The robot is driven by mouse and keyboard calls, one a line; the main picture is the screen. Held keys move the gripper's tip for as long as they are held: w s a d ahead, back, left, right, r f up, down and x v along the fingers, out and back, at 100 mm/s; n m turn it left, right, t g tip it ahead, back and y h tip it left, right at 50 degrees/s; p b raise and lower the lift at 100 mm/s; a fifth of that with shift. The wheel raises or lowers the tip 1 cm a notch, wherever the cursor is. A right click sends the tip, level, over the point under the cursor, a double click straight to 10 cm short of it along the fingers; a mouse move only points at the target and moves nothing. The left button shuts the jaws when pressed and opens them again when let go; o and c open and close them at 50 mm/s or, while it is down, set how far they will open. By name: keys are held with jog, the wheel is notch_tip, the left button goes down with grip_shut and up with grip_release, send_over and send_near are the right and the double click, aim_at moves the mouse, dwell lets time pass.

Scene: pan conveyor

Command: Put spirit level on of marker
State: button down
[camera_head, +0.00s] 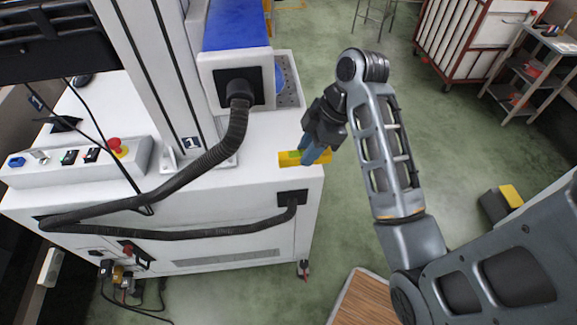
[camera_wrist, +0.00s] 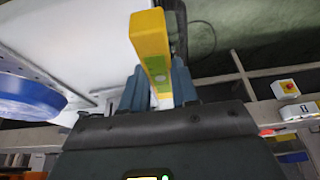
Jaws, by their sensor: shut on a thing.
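The yellow spirit level (camera_head: 290,159) is at the right end of the white machine top, near its front edge. My gripper (camera_head: 312,155) is shut on it. In the wrist view the level (camera_wrist: 149,38) sticks up between the two blue-grey fingers (camera_wrist: 158,90), with a greenish patch on its face. I cannot tell whether the level touches the machine top or is held just above it. I cannot make out a marker in either view.
The white machine top (camera_head: 250,170) has bare room left of the level. A black corrugated hose (camera_head: 215,150) arcs over it. A blue conveyor (camera_head: 235,25) and a perforated metal tray (camera_head: 289,80) lie behind. A control box with a red button (camera_head: 117,145) stands at left.

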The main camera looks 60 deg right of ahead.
jog(key=w+f+b, duration=0.1)
jog(key=w, duration=0.1)
jog(key=w+f+b, duration=0.2)
jog(key=shift+w+b, duration=0.3)
jog(key=shift+w, duration=0.2)
jog(key=shift+f, duration=2)
jog(key=shift+f, duration=0.1)
jog(key=c, duration=0.8)
grip_release()
jog(key=shift+c, duration=0.2)
